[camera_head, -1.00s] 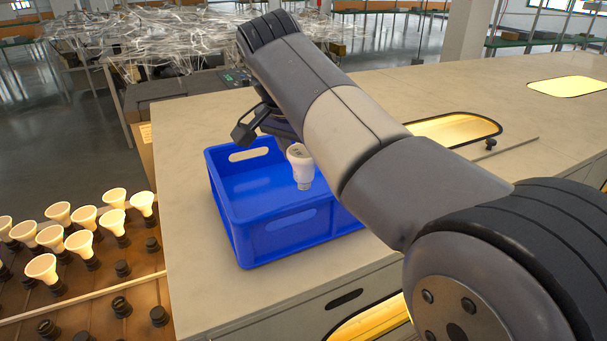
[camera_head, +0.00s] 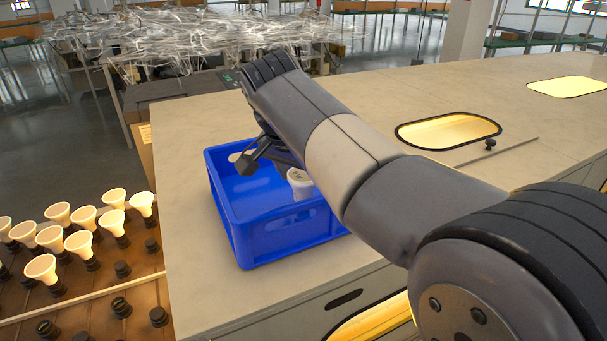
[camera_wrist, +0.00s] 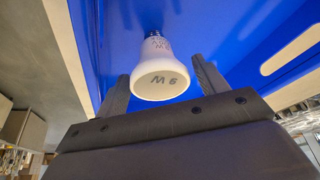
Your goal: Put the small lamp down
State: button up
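The small lamp (camera_head: 300,182) is a white reflector bulb inside the blue crate (camera_head: 286,237), near its right end; its lower part is hidden by the crate's front wall. In the head view my gripper (camera_head: 272,160) is partly hidden by my arm. The crate floor under the lamp is hidden.
The crate stands on a pale worktop (camera_head: 200,285). Lit bulbs (camera_head: 79,241) and empty sockets (camera_head: 122,307) fill a rack at lower left. A glowing oval opening (camera_head: 450,130) lies behind my arm. No other lamp is visible in the crate.

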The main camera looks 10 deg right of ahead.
jog(key=shift+o, duration=0.5)
jog(key=shift+r, duration=0.15)
jog(key=shift+r, duration=0.2)
jog(key=v, duration=1.1)
jog(key=shift+r, duration=0.25)
jog(key=shift+s+a, duration=0.1)
jog(key=shift+c, duration=0.2)
